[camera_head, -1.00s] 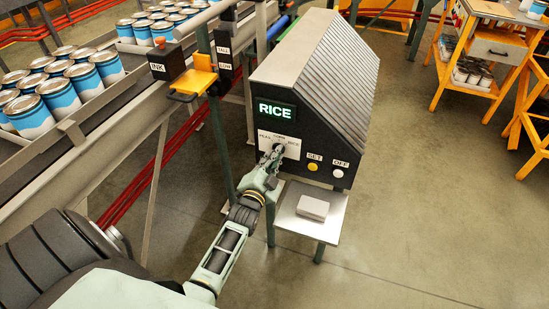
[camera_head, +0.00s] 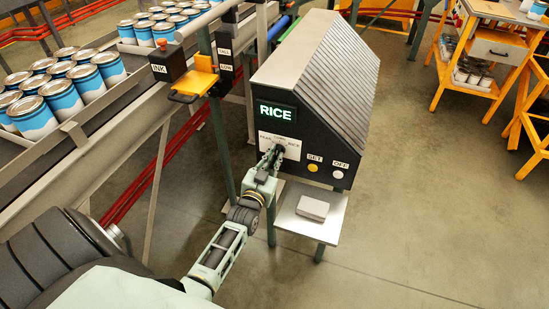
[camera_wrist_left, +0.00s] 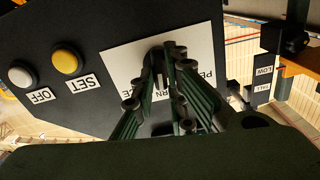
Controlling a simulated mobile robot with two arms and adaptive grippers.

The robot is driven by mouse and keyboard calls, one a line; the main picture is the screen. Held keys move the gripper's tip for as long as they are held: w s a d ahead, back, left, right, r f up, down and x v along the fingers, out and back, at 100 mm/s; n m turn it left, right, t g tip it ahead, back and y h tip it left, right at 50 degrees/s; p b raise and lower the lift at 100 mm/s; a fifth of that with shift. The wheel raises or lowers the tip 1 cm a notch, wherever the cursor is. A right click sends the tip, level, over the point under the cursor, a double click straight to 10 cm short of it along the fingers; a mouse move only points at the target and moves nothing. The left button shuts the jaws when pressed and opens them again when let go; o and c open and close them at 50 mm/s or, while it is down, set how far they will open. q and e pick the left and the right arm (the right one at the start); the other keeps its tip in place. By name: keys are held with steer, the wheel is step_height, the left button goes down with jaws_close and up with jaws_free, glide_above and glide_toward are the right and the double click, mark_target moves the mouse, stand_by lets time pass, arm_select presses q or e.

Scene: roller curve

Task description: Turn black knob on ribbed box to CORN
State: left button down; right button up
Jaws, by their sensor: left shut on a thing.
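The ribbed box (camera_head: 312,100) is dark with a slatted sloping top, and its green display (camera_head: 277,112) reads RICE. Below the display is a white label plate (camera_head: 291,147) with PEAS, CORN and RICE around the black knob. My left gripper (camera_head: 274,154) is at the plate, shut on the black knob (camera_wrist_left: 157,58), which also shows between the fingers in the left wrist view (camera_wrist_left: 165,85). The fingers hide most of the knob, so its pointing direction cannot be told. My right gripper is not in view.
A yellow SET button (camera_head: 313,168) and a white OFF button (camera_head: 338,174) sit right of the plate. A small shelf (camera_head: 330,222) with a grey block (camera_head: 313,208) is below. A conveyor with blue cans (camera_head: 60,95) and an INK box (camera_head: 167,62) stand left.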

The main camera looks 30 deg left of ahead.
arm_select(q)
steer(key=shift+n, duration=0.9)
steer(key=c, duration=1.8)
jaws_free()
steer(key=shift+o, duration=0.2)
steer(key=v, duration=1.2)
